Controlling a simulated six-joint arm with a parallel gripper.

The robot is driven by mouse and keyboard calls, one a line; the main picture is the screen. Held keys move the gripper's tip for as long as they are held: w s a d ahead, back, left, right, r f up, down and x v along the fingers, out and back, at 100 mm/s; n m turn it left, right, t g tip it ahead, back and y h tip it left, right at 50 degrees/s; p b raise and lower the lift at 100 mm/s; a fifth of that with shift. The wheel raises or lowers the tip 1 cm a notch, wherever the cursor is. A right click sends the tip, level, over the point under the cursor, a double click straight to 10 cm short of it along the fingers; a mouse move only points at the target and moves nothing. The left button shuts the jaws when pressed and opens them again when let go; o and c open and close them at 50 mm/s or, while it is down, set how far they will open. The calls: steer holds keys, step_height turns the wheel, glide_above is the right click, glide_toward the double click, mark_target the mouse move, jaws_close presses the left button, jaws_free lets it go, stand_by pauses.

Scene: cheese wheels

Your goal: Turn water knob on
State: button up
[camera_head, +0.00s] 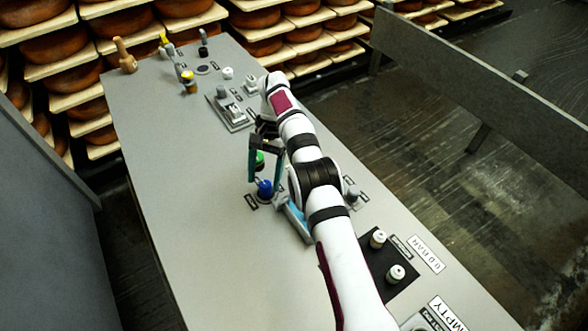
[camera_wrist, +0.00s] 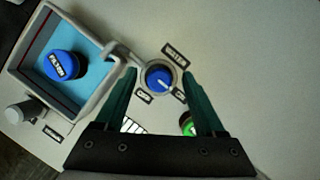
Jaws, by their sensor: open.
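The water knob (camera_wrist: 158,78) is a round blue knob with a white pointer mark, set in a grey ring with small labels around it. In the head view the blue knob (camera_head: 265,188) stands on the grey table, just below my gripper (camera_head: 265,172). In the wrist view my gripper (camera_wrist: 163,95) is open, with one green finger on each side of the knob. I cannot tell whether the fingers touch it. The pointer mark is toward the lower right of the knob, near one of the labels.
A green button (camera_wrist: 187,123) is close to the right finger. A blue-floored tray (camera_wrist: 95,50) with a blue filter knob (camera_wrist: 62,66) stands to the left of the water knob. White knobs (camera_head: 378,238) sit on a black panel nearby. The table's left side is clear.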

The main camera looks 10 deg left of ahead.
steer(key=d+r, duration=0.7)
steer(key=d, duration=0.4)
steer(key=shift+w+d+r, duration=0.15)
steer(key=shift+d+r, duration=0.1)
steer(key=shift+d, duration=0.1)
steer(key=s+d+r+m+t, duration=0.2)
steer(key=s+d+r, duration=0.7)
steer(key=s+r, duration=0.45)
steer(key=s+d+f+t, duration=0.1)
steer(key=s+f, duration=0.1)
steer(key=s, duration=0.6)
steer(key=s+d+f+m+t+y, duration=0.1)
steer(key=s+d+f, duration=0.1)
steer(key=s, duration=0.7)
steer(key=shift+d+m, duration=0.2)
steer(key=shift+m, duration=0.1)
